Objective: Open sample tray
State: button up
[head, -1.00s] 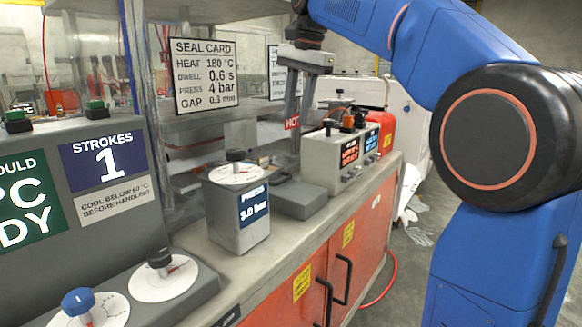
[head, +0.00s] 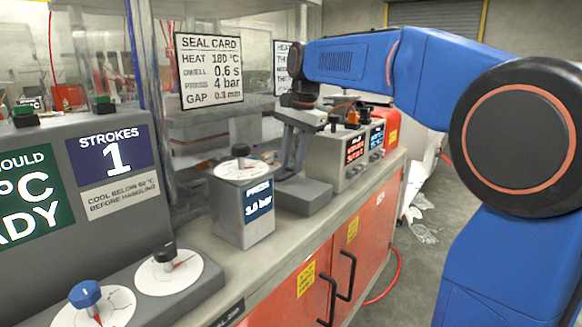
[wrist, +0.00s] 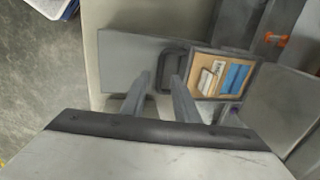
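In the wrist view the sample tray (wrist: 205,67) is an open-topped, dark-rimmed tray with a brown bed holding white and blue pieces. A black loop handle (wrist: 173,58) is at its left side, over a flat grey slab (wrist: 125,55). My gripper (wrist: 162,75) has its two fingers apart, with the tips close to the handle; I cannot tell whether they touch it. In the head view my gripper (head: 290,168) points down just behind the low grey slab (head: 303,195) on the counter, and the tray is mostly hidden.
A pressure dial box (head: 243,205) stands left of the slab, and a grey control unit (head: 345,155) with displays is right behind it. A seal card sign (head: 209,72) is at upper left. Orange cabinet doors (head: 340,260) with black handles are below the counter; open floor lies at right.

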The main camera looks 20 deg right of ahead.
jog(key=shift+w+a+f, duration=0.1)
jog(key=shift+f, duration=0.55)
jog(key=shift+w+a+f, duration=0.1)
jog(key=shift+f, duration=0.5)
jog(key=shift+c, duration=0.3)
grip_shut()
jog(key=s+d, duration=0.2)
jog(key=s, duration=0.1)
jog(key=s+d, duration=0.3)
jog(key=s, duration=0.1)
jog(key=s+d, duration=0.3)
jog(key=s, duration=0.1)
jog(key=shift+s+d+r, duration=0.1)
jog(key=shift+s+d, duration=0.1)
jog(key=shift+d, duration=0.05)
jog(key=shift+o, duration=0.3)
grip_release()
